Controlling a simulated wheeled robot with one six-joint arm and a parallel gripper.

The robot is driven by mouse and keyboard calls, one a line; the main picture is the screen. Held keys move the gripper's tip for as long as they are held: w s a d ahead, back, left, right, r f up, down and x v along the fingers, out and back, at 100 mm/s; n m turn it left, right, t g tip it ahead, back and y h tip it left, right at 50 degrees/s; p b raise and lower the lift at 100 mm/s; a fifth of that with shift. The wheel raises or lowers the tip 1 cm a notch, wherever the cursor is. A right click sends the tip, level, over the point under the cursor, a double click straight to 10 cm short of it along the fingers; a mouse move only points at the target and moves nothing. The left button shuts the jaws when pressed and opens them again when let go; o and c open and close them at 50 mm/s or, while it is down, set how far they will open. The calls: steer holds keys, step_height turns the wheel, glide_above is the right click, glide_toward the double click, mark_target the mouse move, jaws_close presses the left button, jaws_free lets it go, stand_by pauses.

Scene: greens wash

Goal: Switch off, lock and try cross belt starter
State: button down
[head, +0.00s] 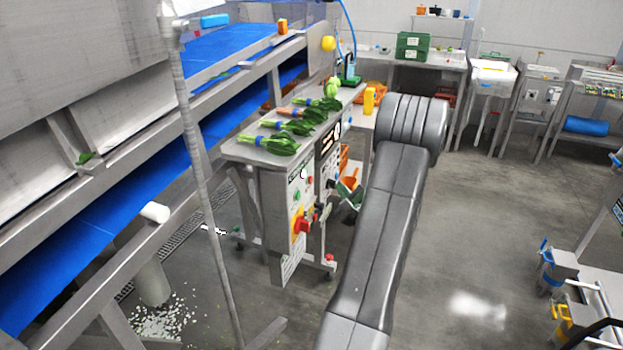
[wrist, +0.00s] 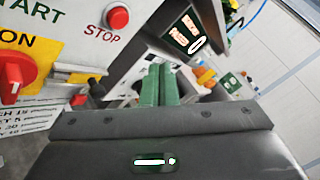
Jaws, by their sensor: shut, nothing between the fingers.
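The starter panel (head: 298,188) is on the end of a steel bench in the head view. It carries a red rotary switch (head: 300,223) on a yellow plate. In the wrist view the red switch knob (wrist: 14,76) is at the left edge, below a yellow ON label (wrist: 22,45), with a white 1 mark on it. The red STOP button (wrist: 118,17) is above, beside part of a START label. My gripper (wrist: 158,70) has its green fingers together and empty, right of the panel face and apart from the knob. In the head view my arm hides most of it.
Bunches of greens (head: 270,143) lie on the bench top (head: 240,152). A blue conveyor belt (head: 110,215) runs along the left, with a thin upright post in front. Open floor (head: 490,230) lies to the right. A cart (head: 590,300) stands at lower right.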

mark_target(310, 180)
steer(key=w+a, duration=0.2)
steer(key=a, duration=0.3)
steer(key=shift+a, duration=0.4)
steer(key=shift+a+b, duration=0.2)
steer(key=shift+b, duration=0.35)
stand_by(1.3)
steer(key=shift+a+b, duration=0.2)
steer(key=shift+b, duration=0.1)
steer(key=shift+w+a+b, duration=0.2)
steer(key=shift+a+b, duration=0.2)
steer(key=shift+a, duration=0.05)
stand_by(0.7)
steer(key=shift+d, duration=0.1)
steer(key=shift+s+d+b, duration=0.25)
steer(key=shift+d+b, duration=0.2)
steer(key=shift+d, duration=0.25)
